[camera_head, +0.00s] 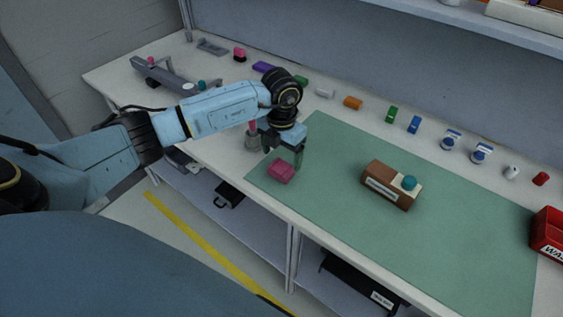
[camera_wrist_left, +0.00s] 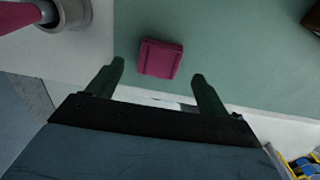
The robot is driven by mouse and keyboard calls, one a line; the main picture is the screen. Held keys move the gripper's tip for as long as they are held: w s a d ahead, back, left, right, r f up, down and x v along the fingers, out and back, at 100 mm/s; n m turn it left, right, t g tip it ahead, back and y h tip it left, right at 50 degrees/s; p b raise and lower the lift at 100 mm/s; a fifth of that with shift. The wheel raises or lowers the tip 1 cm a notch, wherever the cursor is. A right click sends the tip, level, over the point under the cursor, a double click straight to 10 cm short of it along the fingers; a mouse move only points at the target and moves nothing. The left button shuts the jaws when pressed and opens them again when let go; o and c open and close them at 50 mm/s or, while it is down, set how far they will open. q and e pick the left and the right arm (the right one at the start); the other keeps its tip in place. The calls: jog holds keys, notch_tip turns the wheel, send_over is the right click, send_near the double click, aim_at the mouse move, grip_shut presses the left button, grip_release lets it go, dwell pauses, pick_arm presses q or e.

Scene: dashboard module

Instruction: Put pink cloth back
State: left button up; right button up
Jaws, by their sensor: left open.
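The pink cloth (camera_head: 281,171) is a small folded block on the left front corner of the green mat (camera_head: 330,150). My left gripper (camera_head: 285,150) is above and just behind it in the head view, pointing down. In the left wrist view the cloth (camera_wrist_left: 160,58) lies beyond the fingertips and between their lines. The gripper (camera_wrist_left: 158,80) is open, with nothing between its fingers. My right gripper is not in view.
A grey holder (camera_head: 252,140) with a pink-handled tool stands beside the gripper. A brown box (camera_head: 385,186) with a teal knob sits on the mat. Several small coloured items line the back. A red bin (camera_head: 547,235) is at right.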

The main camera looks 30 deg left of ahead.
aim_at(282, 166)
pick_arm(q)
notch_tip(282, 166, up, 8)
jog(key=shift+f, duration=0.25)
